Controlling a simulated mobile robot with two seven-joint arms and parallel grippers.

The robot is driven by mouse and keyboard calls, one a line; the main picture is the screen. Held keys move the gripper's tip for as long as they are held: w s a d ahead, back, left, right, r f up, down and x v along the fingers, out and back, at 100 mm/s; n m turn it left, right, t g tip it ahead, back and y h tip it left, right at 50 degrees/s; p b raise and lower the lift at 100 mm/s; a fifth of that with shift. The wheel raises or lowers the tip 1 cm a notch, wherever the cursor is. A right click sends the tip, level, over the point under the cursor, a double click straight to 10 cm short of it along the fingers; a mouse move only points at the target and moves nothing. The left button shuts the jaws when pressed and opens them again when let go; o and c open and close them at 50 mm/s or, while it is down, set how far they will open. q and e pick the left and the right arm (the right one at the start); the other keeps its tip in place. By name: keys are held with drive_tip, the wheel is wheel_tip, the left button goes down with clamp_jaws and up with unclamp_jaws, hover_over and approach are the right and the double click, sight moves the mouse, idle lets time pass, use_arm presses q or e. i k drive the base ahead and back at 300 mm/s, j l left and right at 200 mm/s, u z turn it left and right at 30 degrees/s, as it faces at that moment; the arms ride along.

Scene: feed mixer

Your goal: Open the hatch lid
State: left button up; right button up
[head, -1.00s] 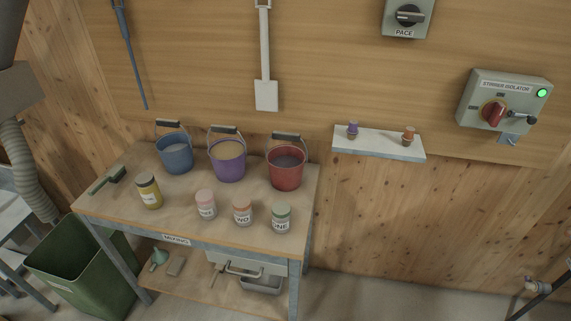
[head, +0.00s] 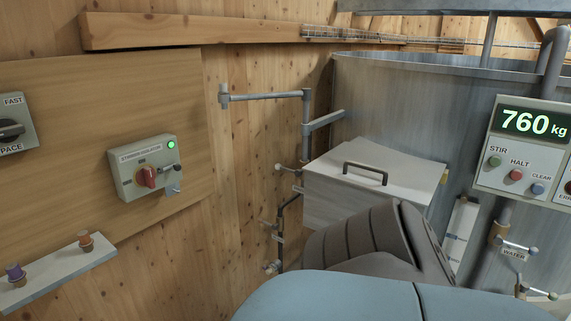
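The hatch lid (head: 397,163) is a pale grey, sloping cover on a box (head: 325,204) at the side of the large metal mixer tank (head: 405,95). It looks closed. A dark bar handle (head: 365,173) is fixed across its upper face. A grey and blue arm of mine comes up from the bottom of the head view and covers the lower part of the box. Neither of my grippers shows in the head view.
The stirrer isolator (head: 145,168) with a red knob and lit green lamp is on the left wall. A control panel (head: 524,151) reading 760 kg stands at right. Pipes and valves (head: 281,215) run left of the box. A small shelf (head: 60,273) holds two plugs.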

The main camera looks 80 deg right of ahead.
sight(415, 180)
drive_tip(key=z, duration=3)
